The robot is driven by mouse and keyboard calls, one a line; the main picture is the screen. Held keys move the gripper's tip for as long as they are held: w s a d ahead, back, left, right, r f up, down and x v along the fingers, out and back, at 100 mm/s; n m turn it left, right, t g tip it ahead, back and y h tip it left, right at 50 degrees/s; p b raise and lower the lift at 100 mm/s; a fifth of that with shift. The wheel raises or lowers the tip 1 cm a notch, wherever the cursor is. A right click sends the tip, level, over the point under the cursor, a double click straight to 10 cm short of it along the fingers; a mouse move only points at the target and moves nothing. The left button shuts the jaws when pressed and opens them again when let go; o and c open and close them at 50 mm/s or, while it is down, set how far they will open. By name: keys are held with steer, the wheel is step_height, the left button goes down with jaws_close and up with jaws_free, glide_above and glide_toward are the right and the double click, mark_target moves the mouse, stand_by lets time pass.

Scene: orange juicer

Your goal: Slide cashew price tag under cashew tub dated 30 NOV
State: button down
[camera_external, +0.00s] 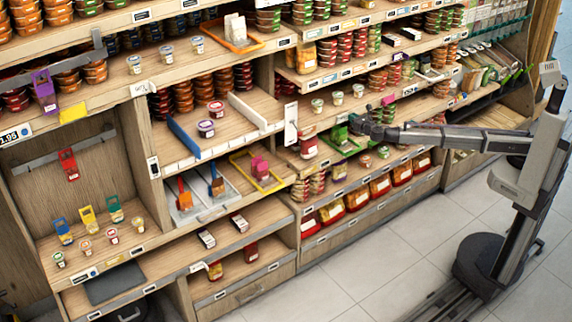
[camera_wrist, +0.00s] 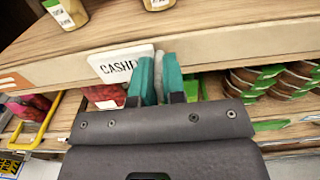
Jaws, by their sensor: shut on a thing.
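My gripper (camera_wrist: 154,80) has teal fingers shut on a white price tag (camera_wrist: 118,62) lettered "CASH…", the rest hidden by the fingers. The tag is in front of a wooden shelf's front edge in the wrist view. Two small tubs with pale labels stand on that shelf, a left one (camera_wrist: 66,12) and a right one (camera_wrist: 157,4), both cut off by the frame. Their dates are too small to read. In the external view my gripper (camera_external: 354,124) is at the right-hand shelves, below a few small tubs (camera_external: 337,97). The tag cannot be made out there.
The wooden shelf edge (camera_wrist: 230,45) runs across behind the tag. Stacked tubs (camera_wrist: 265,82) fill the shelf below at right. A yellow-framed tray (camera_wrist: 45,125) is at lower left. Green trays (camera_external: 345,142) lie beneath my gripper. Bare shelf board surrounds the small tubs.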

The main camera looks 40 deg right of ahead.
steer(key=d, duration=0.4)
steer(key=shift+s+d, duration=0.3)
steer(key=shift+s, duration=0.1)
steer(key=shift+a, duration=0.1)
steer(key=c, duration=1.2)
jaws_free()
steer(key=s+a, duration=0.1)
steer(key=s, duration=0.9)
steer(key=shift+s+a, duration=0.3)
